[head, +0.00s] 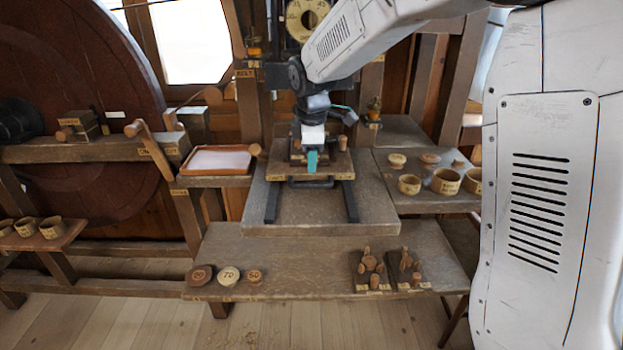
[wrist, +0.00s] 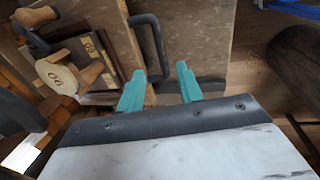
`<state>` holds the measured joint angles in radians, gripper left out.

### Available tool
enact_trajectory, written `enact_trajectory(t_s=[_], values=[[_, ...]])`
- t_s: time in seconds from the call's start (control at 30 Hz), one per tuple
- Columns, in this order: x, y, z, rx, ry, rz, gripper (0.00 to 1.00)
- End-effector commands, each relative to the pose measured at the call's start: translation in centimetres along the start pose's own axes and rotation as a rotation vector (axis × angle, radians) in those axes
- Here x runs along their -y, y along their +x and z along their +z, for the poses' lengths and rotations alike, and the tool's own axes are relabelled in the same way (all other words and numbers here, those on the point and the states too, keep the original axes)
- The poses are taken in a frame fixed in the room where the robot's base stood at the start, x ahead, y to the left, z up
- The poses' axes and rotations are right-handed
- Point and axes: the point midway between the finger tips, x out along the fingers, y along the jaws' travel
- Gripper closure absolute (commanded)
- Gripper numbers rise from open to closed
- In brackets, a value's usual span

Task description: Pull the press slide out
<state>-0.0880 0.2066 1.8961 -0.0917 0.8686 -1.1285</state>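The press slide (head: 290,178) is a wooden board on two dark rails, set back in the press at the middle of the head view. A dark bar handle (head: 311,184) runs along its front edge. In the wrist view the handle (wrist: 152,38) is a black U shape beside the board's edge. My gripper (head: 312,162) points down over the front of the slide. Its teal fingers are apart in the wrist view (wrist: 160,69), with one end of the handle showing near the gap between them. I cannot tell whether the fingers straddle the handle.
The rails (head: 351,202) run forward over a clear table (head: 310,215). A lower bench (head: 300,260) holds round discs (head: 229,275) and small wooden pieces (head: 371,264). Wooden cups (head: 446,181) stand at right. A pale-lined tray (head: 217,161) and a wooden lever (head: 152,146) are at left.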

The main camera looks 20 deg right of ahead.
Motion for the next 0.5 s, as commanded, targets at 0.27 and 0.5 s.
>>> enact_trajectory(t_s=[0.27,0.5], values=[[0.1,4.3,0.0,0.002,-0.001,-0.005,0.64],[0.1,7.0,0.0,0.001,0.000,-0.004,0.64]])
